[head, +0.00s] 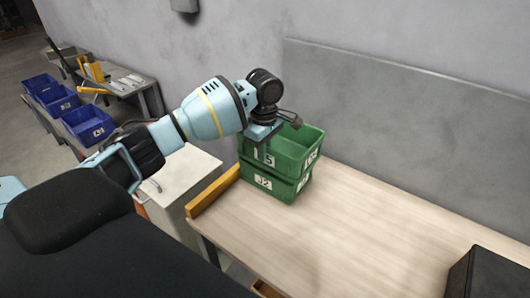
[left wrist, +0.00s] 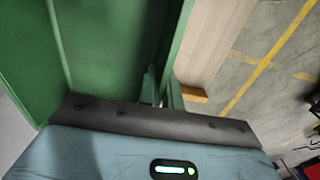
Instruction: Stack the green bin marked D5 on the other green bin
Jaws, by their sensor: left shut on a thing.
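The upper green bin (head: 295,150) carries a front label partly covered by my gripper; a 5 is readable on it. It sits squarely on the other green bin (head: 283,190), marked J2, with no clear gap between them. The lower bin stands on the wooden table at its left end. My left gripper (head: 264,136) is shut on the upper bin's near wall. In the left wrist view the green wall (left wrist: 100,45) runs up to my fingers (left wrist: 160,90). My right gripper is out of view.
The wooden table (head: 350,225) is clear to the right, with a dark box (head: 495,275) at its near right corner. An orange-yellow strip (head: 213,191) edges its left end. A grey wall panel rises behind.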

